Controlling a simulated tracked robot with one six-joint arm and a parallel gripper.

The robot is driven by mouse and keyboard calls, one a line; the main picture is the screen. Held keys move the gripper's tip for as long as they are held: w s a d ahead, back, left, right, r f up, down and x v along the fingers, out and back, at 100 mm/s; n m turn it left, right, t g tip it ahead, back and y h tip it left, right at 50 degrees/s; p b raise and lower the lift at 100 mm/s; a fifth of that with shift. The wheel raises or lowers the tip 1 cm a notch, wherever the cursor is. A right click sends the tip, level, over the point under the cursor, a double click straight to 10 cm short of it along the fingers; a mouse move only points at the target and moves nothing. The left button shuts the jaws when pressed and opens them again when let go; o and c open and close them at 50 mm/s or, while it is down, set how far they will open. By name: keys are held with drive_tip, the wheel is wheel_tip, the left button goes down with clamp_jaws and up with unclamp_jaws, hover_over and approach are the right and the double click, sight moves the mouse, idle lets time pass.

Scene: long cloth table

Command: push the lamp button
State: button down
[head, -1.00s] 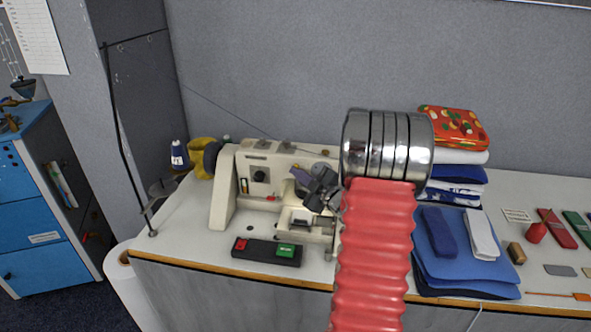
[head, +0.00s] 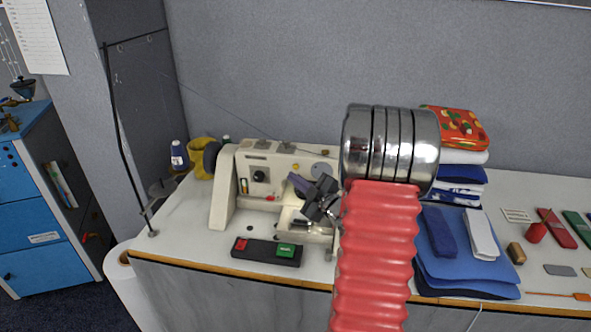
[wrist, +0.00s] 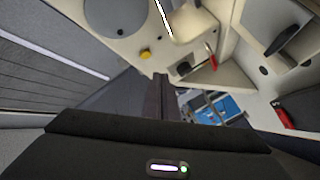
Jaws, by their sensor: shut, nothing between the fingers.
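A cream sewing machine (head: 275,178) stands on the table. In the wrist view its panel (wrist: 110,22) carries a small round yellow button (wrist: 145,54), just up and left of my fingertips. I cannot tell for certain whether this is the lamp button; no label is readable. My gripper (head: 292,177) is shut and empty, in front of the machine's right half. Its fingers (wrist: 160,77) also show, close together, in the wrist view. A gap seems to remain between fingertips and button. My arm hides the machine's right end in the head view.
A black switch box (head: 266,252) with red and green buttons lies before the machine. A black knob (wrist: 183,68) and a red lever (wrist: 211,56) sit near my fingertips. Folded cloths (head: 465,265) lie to the right. A thin black stand (head: 121,140) rises at left.

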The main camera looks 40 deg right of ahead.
drive_tip(key=s+a, duration=0.2)
drive_tip(key=shift+s+a, duration=0.1)
drive_tip(key=shift+a, duration=0.3)
drive_tip(key=shift+s, duration=0.1)
idle(0.5)
